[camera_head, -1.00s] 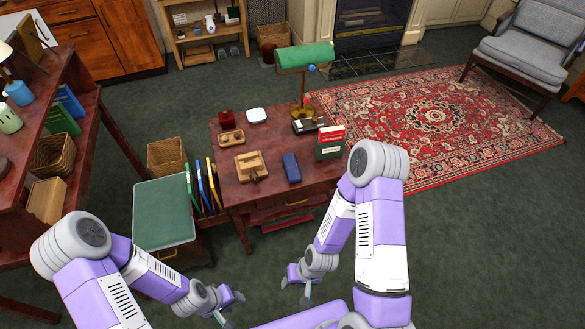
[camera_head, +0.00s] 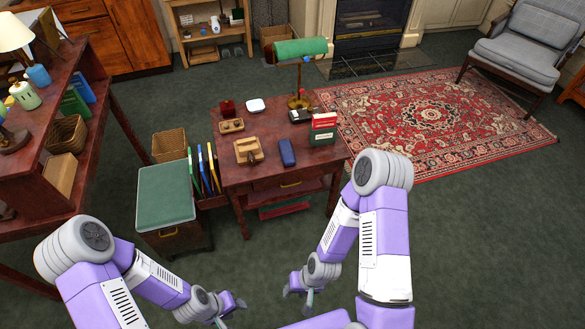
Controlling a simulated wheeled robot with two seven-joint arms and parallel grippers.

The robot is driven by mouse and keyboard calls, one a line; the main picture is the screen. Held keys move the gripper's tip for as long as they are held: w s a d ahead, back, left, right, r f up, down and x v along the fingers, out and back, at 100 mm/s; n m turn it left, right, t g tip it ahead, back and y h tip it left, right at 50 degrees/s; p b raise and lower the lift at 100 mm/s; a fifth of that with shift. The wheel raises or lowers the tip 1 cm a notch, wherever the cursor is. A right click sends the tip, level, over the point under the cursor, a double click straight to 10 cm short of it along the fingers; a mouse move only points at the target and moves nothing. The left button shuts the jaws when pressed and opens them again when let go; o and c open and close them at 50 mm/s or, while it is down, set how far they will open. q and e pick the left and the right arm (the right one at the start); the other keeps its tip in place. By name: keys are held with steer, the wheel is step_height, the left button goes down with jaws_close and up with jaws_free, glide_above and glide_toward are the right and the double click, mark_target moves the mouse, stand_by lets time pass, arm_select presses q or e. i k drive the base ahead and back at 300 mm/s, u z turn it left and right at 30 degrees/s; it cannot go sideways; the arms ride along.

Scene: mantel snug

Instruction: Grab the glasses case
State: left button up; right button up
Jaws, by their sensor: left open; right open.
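A dark blue oblong case (camera_head: 287,153), which looks like the glasses case, lies on the front part of the small reddish wooden desk (camera_head: 237,179). My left gripper (camera_head: 238,309) is open and empty, low in front of the desk. My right gripper (camera_head: 298,294) is open and empty to its right, also short of the desk. Both grippers are well apart from the case. Nothing hides the case.
A wooden holder (camera_head: 248,150) sits left of the case, and a box of red and green cards (camera_head: 323,129) sits right. A green lamp (camera_head: 300,48) stands behind. A green-topped cabinet (camera_head: 165,196) and upright folders stand left of the desk.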

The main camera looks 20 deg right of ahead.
mark_target(288, 158)
steer(key=z, duration=0.05)
steer(key=k, duration=0.65)
steer(key=u, duration=0.65)
steer(key=i, duration=0.95)
steer(key=z, duration=0.55)
steer(key=i, duration=0.95)
steer(key=z, duration=0.2)
